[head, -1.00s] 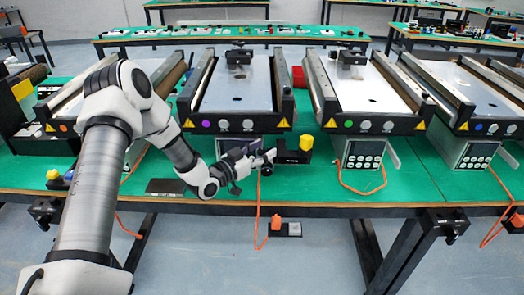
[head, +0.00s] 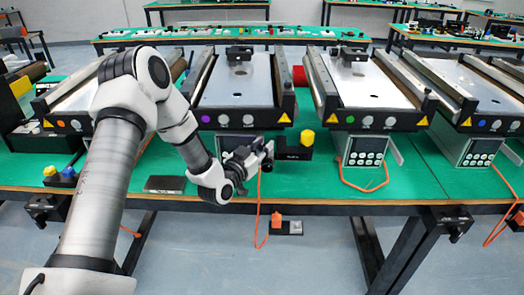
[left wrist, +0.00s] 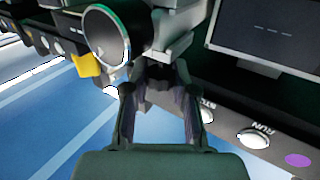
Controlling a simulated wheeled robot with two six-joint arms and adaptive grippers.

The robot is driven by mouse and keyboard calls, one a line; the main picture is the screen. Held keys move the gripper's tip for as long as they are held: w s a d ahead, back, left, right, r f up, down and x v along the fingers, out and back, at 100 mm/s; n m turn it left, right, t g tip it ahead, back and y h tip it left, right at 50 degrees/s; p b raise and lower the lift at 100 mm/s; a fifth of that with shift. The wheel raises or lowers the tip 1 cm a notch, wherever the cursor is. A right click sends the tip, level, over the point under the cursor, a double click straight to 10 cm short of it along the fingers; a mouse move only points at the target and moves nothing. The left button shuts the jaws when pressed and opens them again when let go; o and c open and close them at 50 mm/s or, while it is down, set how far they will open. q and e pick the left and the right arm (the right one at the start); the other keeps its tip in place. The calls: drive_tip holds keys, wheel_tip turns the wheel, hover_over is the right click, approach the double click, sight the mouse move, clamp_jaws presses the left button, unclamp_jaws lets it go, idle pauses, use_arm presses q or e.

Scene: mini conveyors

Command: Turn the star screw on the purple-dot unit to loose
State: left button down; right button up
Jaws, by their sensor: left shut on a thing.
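The purple-dot unit (head: 236,119) is a mini conveyor with a pale belt and a black front bar. Its purple dot (left wrist: 298,160) also shows at the lower right of the left wrist view, beside white buttons. My left gripper (head: 260,156) is low in front of this unit, near its right end. In the left wrist view my left gripper (left wrist: 160,78) has its fingers closed about the dark star screw (left wrist: 160,70), which they mostly hide. How far the screw is turned cannot be told. My right gripper is not in view.
A control box (head: 364,148) sits under the neighbouring green-dot unit. An orange cable (head: 259,205) hangs over the table's front edge. A dark flat plate (head: 165,184) lies left of my wrist.

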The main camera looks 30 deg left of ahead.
use_arm(q)
drive_tip(key=n+y+b, duration=0.1)
drive_tip(key=y, duration=0.1)
drive_tip(key=n+g+y+b, duration=0.1)
drive_tip(key=n+y, duration=0.1)
drive_tip(key=y, duration=0.1)
drive_tip(key=shift+d+f+n+b, duration=0.2)
drive_tip(key=shift+n+b, duration=0.1)
drive_tip(key=shift+b, duration=0.05)
drive_tip(key=n+g+y, duration=0.1)
drive_tip(key=y, duration=0.2)
drive_tip(key=shift+r+n+b, duration=0.1)
drive_tip(key=shift+n+b, duration=0.3)
drive_tip(key=shift+n+g+y, duration=0.8)
drive_tip(key=shift+n+y, duration=0.1)
drive_tip(key=shift+y, duration=0.3)
drive_tip(key=n+g+y, duration=0.4)
drive_tip(key=g, duration=0.1)
drive_tip(key=shift+w+a+r+n+y, duration=0.1)
drive_tip(key=shift+n+y, duration=0.2)
drive_tip(key=shift+y, duration=0.1)
drive_tip(key=shift+n+g+y, duration=0.5)
drive_tip(key=shift+n+g, duration=0.45)
drive_tip(key=shift+g, duration=0.55)
drive_tip(key=shift+n+g+y, duration=0.5)
drive_tip(key=shift+n+g, duration=0.45)
drive_tip(key=shift+g, duration=0.55)
drive_tip(key=c, duration=0.9)
unclamp_jaws()
drive_tip(key=shift+a, duration=0.15)
